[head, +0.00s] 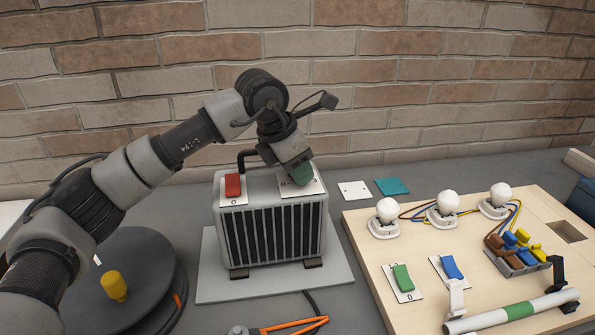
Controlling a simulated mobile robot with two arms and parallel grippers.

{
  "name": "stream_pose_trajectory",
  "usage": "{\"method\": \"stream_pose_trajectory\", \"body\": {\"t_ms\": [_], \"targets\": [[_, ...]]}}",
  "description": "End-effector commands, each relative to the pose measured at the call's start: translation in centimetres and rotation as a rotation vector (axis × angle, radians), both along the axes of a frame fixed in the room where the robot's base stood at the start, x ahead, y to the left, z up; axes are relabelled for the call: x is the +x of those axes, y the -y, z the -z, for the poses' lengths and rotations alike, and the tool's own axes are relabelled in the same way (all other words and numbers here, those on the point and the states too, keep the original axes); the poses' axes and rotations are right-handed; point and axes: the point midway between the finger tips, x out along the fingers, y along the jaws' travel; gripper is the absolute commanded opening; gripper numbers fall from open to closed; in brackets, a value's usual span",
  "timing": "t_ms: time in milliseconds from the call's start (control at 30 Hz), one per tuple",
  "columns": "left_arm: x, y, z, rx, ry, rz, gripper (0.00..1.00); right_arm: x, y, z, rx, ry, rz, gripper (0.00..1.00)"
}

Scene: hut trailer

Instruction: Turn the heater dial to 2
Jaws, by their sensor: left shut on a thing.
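The heater (272,226) is a grey box with a black grille, standing in the middle of the head view on a light grey board. A red rocker switch (233,185) is on the left of its top, on a white plate with a 0 mark. The green heater dial (303,174) is on the right of its top, on a white plate with small marks. My left gripper (297,164) reaches down from above and is shut on the dial. The gripper covers part of the dial, and I cannot read which number it points at. My right gripper is not in view.
A wooden board (370,240) on the right carries several white bulbs, a green switch (403,278), a blue switch (451,267) and a white tube (515,311). A round dark disc with a yellow knob (114,285) is at lower left. A brick wall stands behind.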

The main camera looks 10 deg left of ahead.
Motion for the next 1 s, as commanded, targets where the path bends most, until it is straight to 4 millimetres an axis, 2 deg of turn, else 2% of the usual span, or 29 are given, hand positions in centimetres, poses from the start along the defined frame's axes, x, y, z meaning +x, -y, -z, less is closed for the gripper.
{"method": "stream_pose_trajectory", "body": {"t_ms": [467, 500, 633, 900, 1000], "targets": [[0.04, -0.01, -0.19, 0.0, 0.004, -0.011, 0.09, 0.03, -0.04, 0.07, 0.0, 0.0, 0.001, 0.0], [0.04, -0.01, -0.19, 0.0, 0.004, -0.011, 0.39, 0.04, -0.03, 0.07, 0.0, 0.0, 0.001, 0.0], [0.04, 0.0, -0.14, 0.0, 0.003, -0.011, 0.58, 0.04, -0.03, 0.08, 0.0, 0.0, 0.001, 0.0], [0.0, -0.01, -0.09, 0.001, 0.001, -0.01, 0.58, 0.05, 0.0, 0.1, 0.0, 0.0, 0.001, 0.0], [-0.1, -0.18, -0.63, 0.0, 0.003, -0.011, 0.58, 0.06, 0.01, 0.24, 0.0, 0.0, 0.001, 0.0]]}}
